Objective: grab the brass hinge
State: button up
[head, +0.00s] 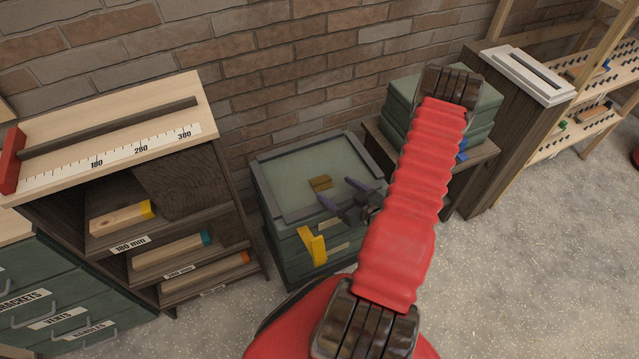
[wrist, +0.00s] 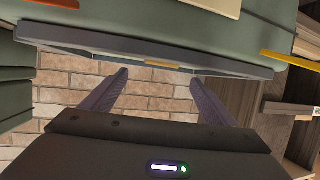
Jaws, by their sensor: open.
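The brass hinge (head: 320,183) lies on the recessed top of a green cabinet (head: 290,215), in the middle of the head view. It looks like a small, flat, gold-coloured piece. In the wrist view a thin brass strip, seemingly the hinge (wrist: 162,64), shows edge-on at the grey rim, between the finger directions. My gripper (head: 338,190) is open, with its two dark purple fingers apart and pointing toward the hinge from its right. Its fingers also show in the wrist view (wrist: 158,77), with nothing between them. I cannot tell the exact height of the fingers above the cabinet top.
A raised grey rim (head: 352,143) edges the cabinet top. A yellow piece (head: 312,245) is on the cabinet's front. A wooden shelf unit (head: 200,150) stands at left, stacked green cases (head: 400,110) at right, and a brick wall (head: 280,60) behind. The floor (head: 520,270) at right is clear.

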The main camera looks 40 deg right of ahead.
aim_at(320, 179)
jog(key=shift+w, duration=0.1)
jog(key=shift+x, duration=1.05)
jog(key=shift+f, duration=0.1)
jog(key=shift+a+x, duration=0.2)
jog(key=shift+x, duration=2.35)
jog(key=shift+f, duration=0.2)
jog(key=c, duration=1.2)
jog(key=shift+o, duration=0.2)
jog(key=shift+r, duration=0.2)
jog(key=shift+r, duration=4.85)
jog(key=shift+c, duration=0.2)
